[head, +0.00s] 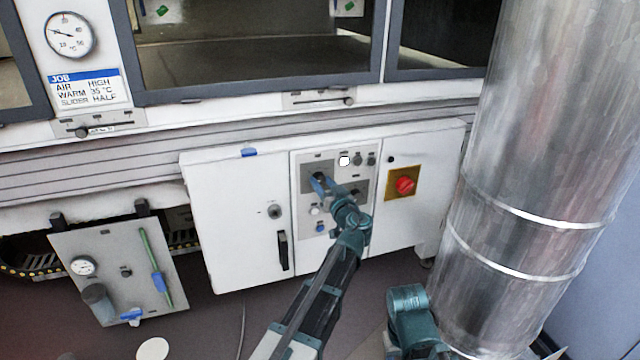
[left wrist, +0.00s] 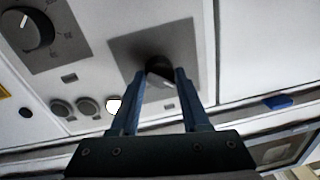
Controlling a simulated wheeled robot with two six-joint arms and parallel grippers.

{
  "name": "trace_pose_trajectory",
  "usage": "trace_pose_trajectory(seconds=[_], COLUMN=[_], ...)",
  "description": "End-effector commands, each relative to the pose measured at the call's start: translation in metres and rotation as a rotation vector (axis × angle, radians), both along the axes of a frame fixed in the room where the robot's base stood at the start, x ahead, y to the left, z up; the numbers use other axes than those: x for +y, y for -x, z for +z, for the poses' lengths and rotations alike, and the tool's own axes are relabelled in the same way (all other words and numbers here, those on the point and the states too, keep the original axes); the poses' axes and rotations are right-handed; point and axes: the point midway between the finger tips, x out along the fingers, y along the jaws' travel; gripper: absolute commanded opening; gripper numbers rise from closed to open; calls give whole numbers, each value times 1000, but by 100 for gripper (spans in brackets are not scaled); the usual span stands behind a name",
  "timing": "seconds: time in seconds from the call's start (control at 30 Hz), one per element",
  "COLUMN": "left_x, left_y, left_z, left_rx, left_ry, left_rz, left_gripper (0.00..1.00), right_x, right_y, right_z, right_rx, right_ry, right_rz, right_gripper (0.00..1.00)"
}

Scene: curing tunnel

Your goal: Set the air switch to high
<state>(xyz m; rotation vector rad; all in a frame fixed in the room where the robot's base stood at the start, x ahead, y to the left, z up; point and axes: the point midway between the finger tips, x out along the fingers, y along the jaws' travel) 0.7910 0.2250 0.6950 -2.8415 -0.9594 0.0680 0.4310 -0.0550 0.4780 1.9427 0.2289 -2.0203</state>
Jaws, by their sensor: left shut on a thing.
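A dark rotary switch (head: 319,176) sits on a grey plate at the upper left of the control panel (head: 303,222) in the head view. Its label is too small to read, so I cannot confirm it is the air switch. My left gripper (head: 317,184) is at this switch. In the left wrist view my left gripper (left wrist: 160,78) has its two blue fingers on either side of the switch's dark knob (left wrist: 158,64), shut on it. The fingers partly hide the knob, and its setting cannot be read. My right gripper is not in view.
A second knob (left wrist: 28,30) with a scale is beside it. A lit white lamp (head: 344,160) and a red button (head: 405,185) are nearby. A metal duct (head: 545,150) stands at the right.

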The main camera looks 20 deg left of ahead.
Motion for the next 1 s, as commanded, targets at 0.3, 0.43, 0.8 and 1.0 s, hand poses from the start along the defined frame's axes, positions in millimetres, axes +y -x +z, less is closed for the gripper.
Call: trace_pose_trajectory(seconds=[0.3, 0.43, 0.8, 1.0], left_x=[-1, 0, 1, 2], left_y=[1, 2, 3, 4], left_z=[-1, -2, -2, -3], left_rx=[126, 195, 393, 500], left_ry=[-188, -289, -580, -737], left_rz=[1, 2, 5, 5], left_gripper=[0, 0, 0, 0], right_x=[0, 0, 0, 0], right_y=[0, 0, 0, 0], right_z=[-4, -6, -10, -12], right_rx=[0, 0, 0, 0], right_ry=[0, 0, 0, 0], right_rz=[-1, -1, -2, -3], right_gripper=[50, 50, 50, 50])
